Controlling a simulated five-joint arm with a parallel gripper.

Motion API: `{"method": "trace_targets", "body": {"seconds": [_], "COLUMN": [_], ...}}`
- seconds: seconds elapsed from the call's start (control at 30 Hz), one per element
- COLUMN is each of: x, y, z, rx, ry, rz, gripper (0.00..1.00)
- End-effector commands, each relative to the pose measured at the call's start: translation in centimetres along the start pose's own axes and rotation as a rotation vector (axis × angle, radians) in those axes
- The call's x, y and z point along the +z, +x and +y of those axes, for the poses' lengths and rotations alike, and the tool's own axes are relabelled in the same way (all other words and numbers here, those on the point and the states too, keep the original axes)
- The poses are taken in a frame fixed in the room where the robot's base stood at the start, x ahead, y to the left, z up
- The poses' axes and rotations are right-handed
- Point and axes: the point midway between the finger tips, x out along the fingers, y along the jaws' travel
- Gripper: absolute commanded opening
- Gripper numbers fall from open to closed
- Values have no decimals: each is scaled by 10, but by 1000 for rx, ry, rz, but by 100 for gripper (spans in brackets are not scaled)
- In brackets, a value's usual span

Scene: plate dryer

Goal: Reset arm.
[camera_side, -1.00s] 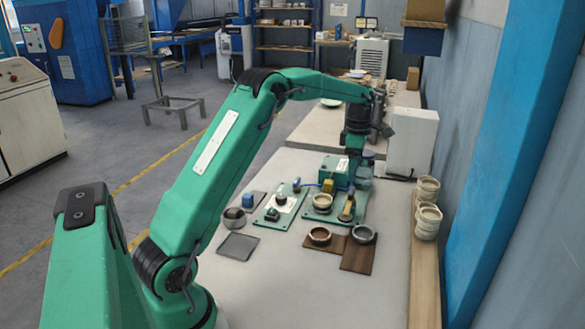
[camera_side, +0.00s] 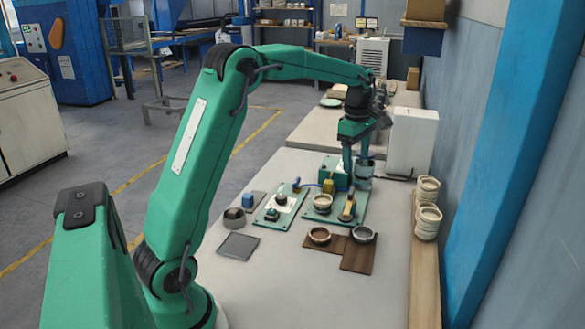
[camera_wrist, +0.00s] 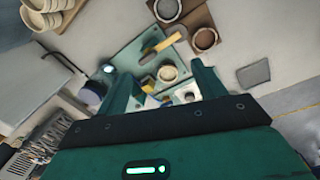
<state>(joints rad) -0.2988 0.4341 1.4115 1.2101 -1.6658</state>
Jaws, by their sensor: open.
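My gripper (camera_side: 355,165) hangs fingers down above the far end of the green fixture board (camera_side: 360,214), near its green box (camera_side: 334,174). In the wrist view my gripper (camera_wrist: 165,88) is open, with its two green fingers apart and nothing held between them. A pale ring-shaped cup (camera_side: 322,202) sits on the board, with a yellow block (camera_side: 328,186) behind it and a yellow-topped lever (camera_side: 348,208) beside it. A second green board (camera_side: 281,206) with dark knobs is to the left. The fingertips overlap the fixture in the side view, so their exact height is unclear.
Two cups, one brown-rimmed (camera_side: 320,235) and one grey (camera_side: 363,234), rest on brown mats (camera_side: 357,256). Stacked pale bowls (camera_side: 428,215) stand on the right ledge. A white box (camera_side: 413,140) stands right of my gripper.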

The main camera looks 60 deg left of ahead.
Motion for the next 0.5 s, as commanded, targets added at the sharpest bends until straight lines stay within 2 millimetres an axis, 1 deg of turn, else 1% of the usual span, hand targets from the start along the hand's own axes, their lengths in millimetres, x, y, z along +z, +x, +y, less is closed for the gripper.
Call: {"method": "trace_targets", "body": {"seconds": [0.03,0.2,0.37,0.5], "x": [5,18,27,34], "y": [-11,-36,-55,-68], "z": [-10,-41,-73,-102], "rx": [15,61,104,143], "ry": [63,279,482,659], "rz": [-2,-4,1,10], "gripper": [69,69,69,69]}}
